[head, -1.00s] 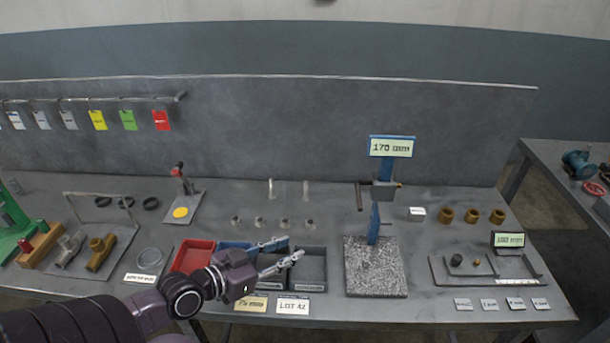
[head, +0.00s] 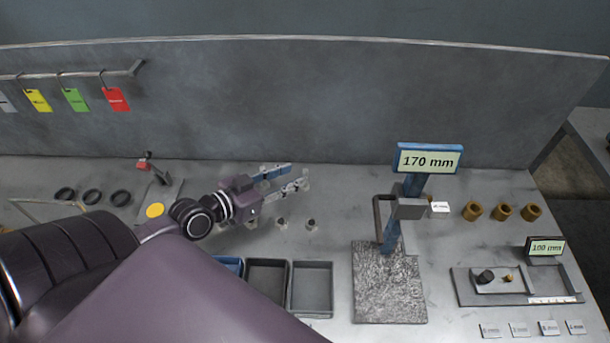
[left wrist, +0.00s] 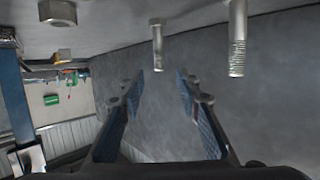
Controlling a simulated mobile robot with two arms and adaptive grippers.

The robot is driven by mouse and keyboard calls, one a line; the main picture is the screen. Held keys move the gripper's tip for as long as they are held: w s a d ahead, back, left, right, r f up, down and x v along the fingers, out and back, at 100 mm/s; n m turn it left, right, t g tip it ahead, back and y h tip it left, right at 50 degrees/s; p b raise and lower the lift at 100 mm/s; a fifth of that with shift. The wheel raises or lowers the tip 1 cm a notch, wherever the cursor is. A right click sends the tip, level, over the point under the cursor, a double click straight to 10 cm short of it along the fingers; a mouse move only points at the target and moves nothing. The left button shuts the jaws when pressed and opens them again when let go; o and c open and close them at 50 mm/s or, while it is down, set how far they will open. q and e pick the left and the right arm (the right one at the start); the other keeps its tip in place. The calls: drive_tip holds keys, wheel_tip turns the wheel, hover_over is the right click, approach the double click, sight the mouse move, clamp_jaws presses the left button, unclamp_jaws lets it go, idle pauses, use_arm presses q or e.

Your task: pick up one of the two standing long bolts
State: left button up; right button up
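Two standing long bolts show in the left wrist view, where the picture is upside down: one long bolt (left wrist: 157,45) appears between my fingertips, and the other long bolt (left wrist: 237,40) is to the right, outside the fingers. Both are grey metal with threaded ends. My left gripper (head: 290,178) is open and empty over the back of the bench; its two fingers also show in the left wrist view (left wrist: 160,78). In the head view the fingers largely hide the bolts. I cannot tell how far the nearer bolt is from the fingertips. My right gripper is not in view.
Short fasteners (head: 311,223) stand in front of the gripper. Dark trays (head: 312,290) lie nearer. A blue post with a 170 mm display (head: 428,160) stands to the right. Brass bushings (head: 503,212) are farther right. The back panel (head: 300,100) rises behind.

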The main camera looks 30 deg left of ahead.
sight(305, 170)
use_arm(q)
drive_tip(key=shift+w+d, duration=0.2)
drive_tip(key=shift+w, duration=0.2)
drive_tip(key=shift+p+x, duration=0.6)
drive_tip(key=shift+x, duration=1.95)
drive_tip(key=shift+s+f, duration=0.1)
drive_tip(key=shift+f, duration=0.05)
drive_tip(key=shift+c, duration=0.4)
clamp_jaws()
